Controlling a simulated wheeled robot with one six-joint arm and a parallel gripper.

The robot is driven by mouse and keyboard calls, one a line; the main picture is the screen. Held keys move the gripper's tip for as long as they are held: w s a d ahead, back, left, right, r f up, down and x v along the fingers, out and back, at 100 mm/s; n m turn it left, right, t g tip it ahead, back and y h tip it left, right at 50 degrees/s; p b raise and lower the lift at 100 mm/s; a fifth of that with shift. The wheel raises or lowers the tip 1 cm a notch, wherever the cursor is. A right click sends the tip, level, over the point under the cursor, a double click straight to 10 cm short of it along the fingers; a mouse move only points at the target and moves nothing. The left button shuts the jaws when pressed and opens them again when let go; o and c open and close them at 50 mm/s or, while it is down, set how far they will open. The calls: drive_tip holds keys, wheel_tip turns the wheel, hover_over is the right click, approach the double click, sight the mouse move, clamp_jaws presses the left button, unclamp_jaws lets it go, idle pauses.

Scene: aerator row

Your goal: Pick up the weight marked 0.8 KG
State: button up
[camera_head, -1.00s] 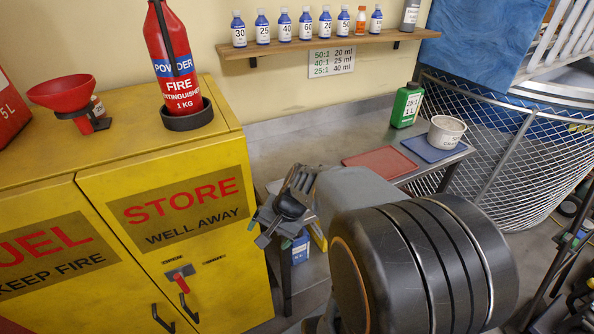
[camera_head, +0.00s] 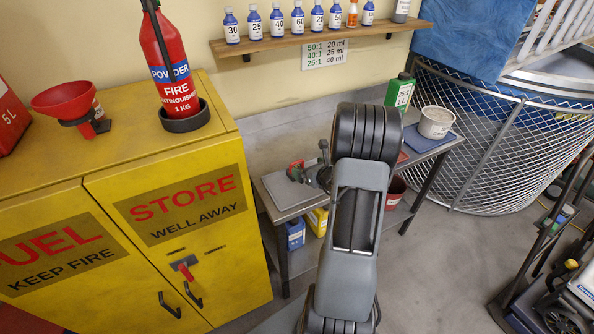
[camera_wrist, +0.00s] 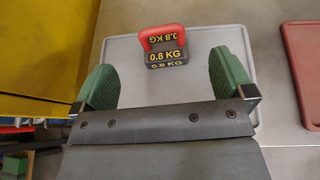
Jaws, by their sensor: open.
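The 0.8 KG weight (camera_wrist: 167,55) is a dark block with yellow lettering and a red handle. It stands on a grey mat (camera_wrist: 213,28) in the wrist view, ahead of my gripper and between the lines of its fingers. My gripper (camera_wrist: 162,85) is open, with two green finger pads apart and nothing between them. In the head view my gripper (camera_head: 314,176) hangs over the grey mat (camera_head: 283,191) on the bench, partly hidden by my arm. A little red of the weight's handle (camera_head: 296,165) shows just behind it.
A red mat (camera_wrist: 304,55) lies to the right of the grey one. A green bottle (camera_head: 400,92) and a white tub (camera_head: 436,122) stand at the bench's right end. The yellow cabinet (camera_head: 228,262) borders the bench on the left. Small bottles line the shelf (camera_head: 310,43) above.

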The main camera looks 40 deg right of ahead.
sight(297, 162)
drive_tip(key=x, duration=0.5)
drive_tip(key=shift+w+a+p, duration=0.1)
drive_tip(key=shift+w+p, duration=0.05)
drive_tip(key=shift+p, duration=0.25)
drive_tip(key=shift+w+f+p, duration=0.1)
drive_tip(key=shift+w+p, duration=0.25)
drive_tip(key=shift+w, duration=0.1)
drive_tip(key=shift+p+x, duration=0.8)
drive_tip(key=shift+x, duration=1.4)
drive_tip(key=c, duration=1.5)
drive_tip(key=shift+c, duration=0.3)
